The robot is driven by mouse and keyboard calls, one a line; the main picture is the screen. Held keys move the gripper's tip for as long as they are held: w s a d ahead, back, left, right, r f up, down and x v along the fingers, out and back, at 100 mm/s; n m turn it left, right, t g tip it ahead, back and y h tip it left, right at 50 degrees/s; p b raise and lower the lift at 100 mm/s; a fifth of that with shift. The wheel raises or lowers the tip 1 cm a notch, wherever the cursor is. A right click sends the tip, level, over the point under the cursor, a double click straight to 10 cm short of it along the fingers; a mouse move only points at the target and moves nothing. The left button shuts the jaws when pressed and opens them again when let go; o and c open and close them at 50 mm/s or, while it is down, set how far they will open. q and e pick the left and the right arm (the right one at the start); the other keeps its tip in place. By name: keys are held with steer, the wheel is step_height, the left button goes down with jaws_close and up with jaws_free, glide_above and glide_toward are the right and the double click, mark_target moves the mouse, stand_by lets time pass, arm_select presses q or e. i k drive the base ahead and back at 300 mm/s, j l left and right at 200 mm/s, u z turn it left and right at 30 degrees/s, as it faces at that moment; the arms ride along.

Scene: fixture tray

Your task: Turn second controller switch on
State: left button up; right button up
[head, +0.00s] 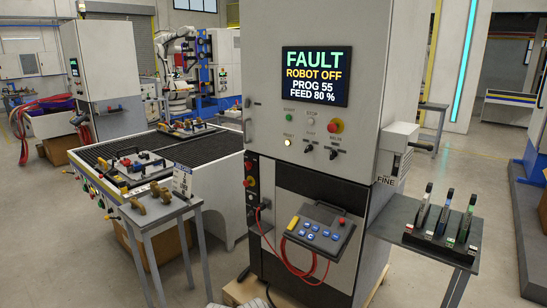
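The controller cabinet (318,190) stands in the middle of the head view. Its lit screen (315,75) reads FAULT, ROBOT OFF, PROG 55, FEED 80 %. Below it are a green button (290,117), a red mushroom button (335,126), a lit white button (289,142) and two dark rotary switches, the left one (309,147) and the right one (333,154). Their labels and exact positions are too small to read surely. A dark side strip (251,190) carries red knobs. Neither of my grippers is in view.
A teach pendant (320,232) with a red cable (298,262) hangs on the cabinet's front. A small table (160,222) with brass-coloured parts stands left. A side table (425,240) with several upright black tools stands right. Floor is open at far right.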

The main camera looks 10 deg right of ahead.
mark_target(248, 165)
steer(key=i+z, duration=0.15)
steer(key=i, duration=0.2)
steer(key=i+j+z, duration=0.35)
steer(key=i+j, duration=0.45)
steer(key=i, duration=0.4)
steer(key=i+j+z, duration=0.35)
steer(key=i+j, duration=0.7)
